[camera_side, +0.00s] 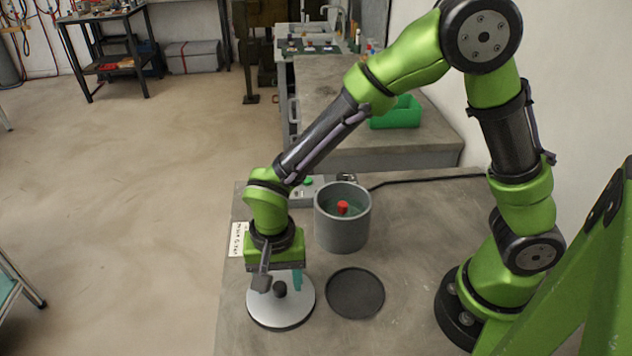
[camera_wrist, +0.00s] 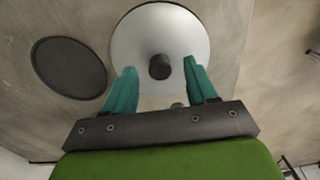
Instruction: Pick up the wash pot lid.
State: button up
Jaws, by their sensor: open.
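The wash pot lid is a silver-grey round disc (camera_side: 268,313) with a dark knob (camera_side: 280,289), lying flat on the bench at the front left. In the wrist view the lid (camera_wrist: 185,35) and its knob (camera_wrist: 160,67) show clearly. My gripper (camera_side: 281,283) is above the lid, pointing down, open and empty. In the wrist view the teal fingertips of my gripper (camera_wrist: 160,67) stand apart on either side of the knob. I cannot tell whether they touch it. The wash pot (camera_side: 341,233) is a grey open cylinder behind the lid, with a red-topped object (camera_side: 343,207) inside.
A dark round mat (camera_side: 355,293) lies empty to the right of the lid. A control box with a green button (camera_side: 308,182) stands behind the pot. A label card (camera_side: 238,240) lies at the bench's left edge. A green bin (camera_side: 397,113) sits on the farther bench.

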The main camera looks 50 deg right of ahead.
aim_at(279, 285)
jog(key=shift+f, duration=0.5)
jog(key=shift+c, duration=0.2)
grip_shut()
jog(key=shift+r, duration=0.2)
notch_tip(279, 285, up, 11)
jog(key=shift+r, duration=0.15)
